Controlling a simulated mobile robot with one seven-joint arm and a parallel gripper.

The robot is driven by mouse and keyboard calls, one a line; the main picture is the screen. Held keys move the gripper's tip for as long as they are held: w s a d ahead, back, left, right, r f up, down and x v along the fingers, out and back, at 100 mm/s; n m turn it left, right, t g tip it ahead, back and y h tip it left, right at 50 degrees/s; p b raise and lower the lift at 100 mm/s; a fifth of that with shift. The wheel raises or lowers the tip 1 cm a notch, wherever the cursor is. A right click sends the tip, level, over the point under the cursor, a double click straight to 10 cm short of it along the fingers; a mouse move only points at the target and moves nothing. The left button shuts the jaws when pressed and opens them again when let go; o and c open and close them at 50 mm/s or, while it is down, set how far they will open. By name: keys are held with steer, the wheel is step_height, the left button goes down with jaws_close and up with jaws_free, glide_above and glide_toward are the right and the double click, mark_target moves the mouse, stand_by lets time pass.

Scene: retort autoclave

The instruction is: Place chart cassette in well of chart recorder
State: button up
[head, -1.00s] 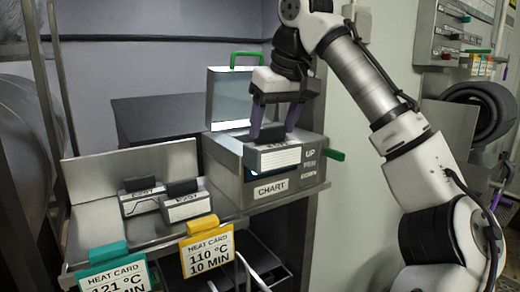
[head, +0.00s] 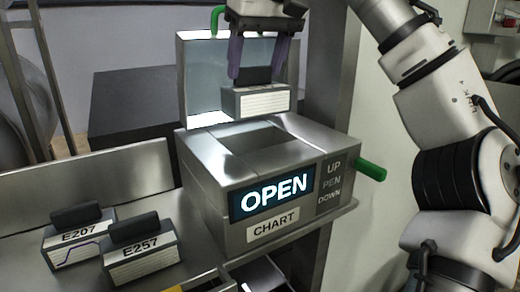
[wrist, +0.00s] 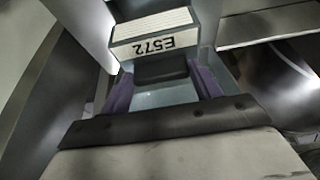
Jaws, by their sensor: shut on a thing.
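My gripper (head: 263,62) is shut on the dark grip of a chart cassette (head: 256,102). The wrist view shows this cassette (wrist: 155,35) labelled E572, with the purple fingers on either side of its grip. In the head view it hangs upright above the chart recorder (head: 222,170), in front of the raised lid (head: 203,75), apart from the box top. The well (head: 262,140) is a dark rectangular opening in the recorder's top and looks empty. The recorder's display (head: 272,195) reads OPEN. A green pen lever (head: 370,171) sticks out at the right, beside the UP, PEN, DOWN marks.
Two other cassettes, E207 (head: 78,242) and E257 (head: 140,252), stand on the steel shelf (head: 115,185) left of the recorder. A dark box (head: 130,105) stands behind. A wall (head: 385,130) rises to the right.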

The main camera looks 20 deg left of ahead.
mark_target(257, 86)
steer(key=shift+w+a, duration=0.1)
steer(key=shift+w, duration=0.05)
step_height(257, 86, down, 5)
steer(key=shift+r+b, duration=0.2)
steer(key=shift+b, duration=0.3)
steer(key=shift+f, duration=2.45)
steer(key=shift+f, duration=0.2)
steer(key=o, duration=1.3)
steer(key=shift+o, duration=0.3)
